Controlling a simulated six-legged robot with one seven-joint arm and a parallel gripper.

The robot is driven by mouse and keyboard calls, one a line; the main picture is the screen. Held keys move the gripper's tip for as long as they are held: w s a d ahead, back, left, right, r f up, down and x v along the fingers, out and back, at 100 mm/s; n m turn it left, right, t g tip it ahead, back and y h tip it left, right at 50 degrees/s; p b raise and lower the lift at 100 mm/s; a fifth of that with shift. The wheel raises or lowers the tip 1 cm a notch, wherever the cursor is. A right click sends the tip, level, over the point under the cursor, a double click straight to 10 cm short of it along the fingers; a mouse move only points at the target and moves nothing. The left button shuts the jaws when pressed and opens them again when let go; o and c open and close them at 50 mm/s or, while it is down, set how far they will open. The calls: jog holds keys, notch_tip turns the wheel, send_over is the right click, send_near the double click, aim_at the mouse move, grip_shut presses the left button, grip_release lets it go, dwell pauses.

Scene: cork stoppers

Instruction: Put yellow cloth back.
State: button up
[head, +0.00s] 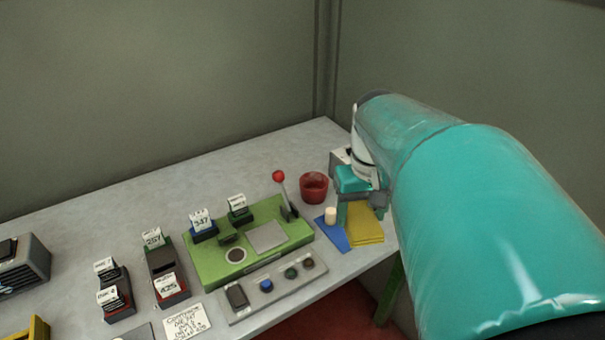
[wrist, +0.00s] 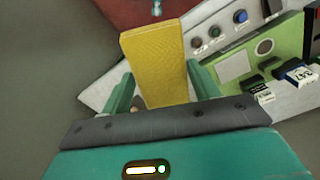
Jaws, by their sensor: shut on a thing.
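The yellow cloth (head: 366,226) is a flat folded rectangle at the right end of the table, beside a blue cloth (head: 331,237). My gripper (head: 361,204) is at its far end, pointing down, with the fingers around it. In the wrist view the yellow cloth (wrist: 154,58) lies between the two green fingers of my gripper (wrist: 160,78) and extends out past them. I cannot tell whether the cloth rests on the table or is slightly above it.
A pale cork-like cylinder (head: 330,215) stands at the blue cloth. A red cup (head: 313,187) is close to the left of my gripper. A green press (head: 245,244) with a red-knobbed lever (head: 280,180) and a button panel (head: 272,286) stand further left. The table's back strip is clear.

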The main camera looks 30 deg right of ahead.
jog(key=shift+s+d, duration=0.15)
jog(key=shift+s, duration=0.05)
jog(key=shift+w+d+f, duration=1.45)
jog(key=shift+w+f, duration=0.3)
jog(key=shift+f, duration=0.4)
jog(key=shift+w+d+f, duration=1.5)
jog(key=shift+w+f, duration=0.3)
jog(key=shift+f, duration=0.35)
jog(key=shift+w+d+f, duration=1.45)
jog(key=shift+w+f, duration=0.3)
jog(key=shift+f, duration=0.4)
jog(key=shift+f, duration=0.4)
jog(key=shift+f, duration=0.2)
jog(key=o, duration=0.9)
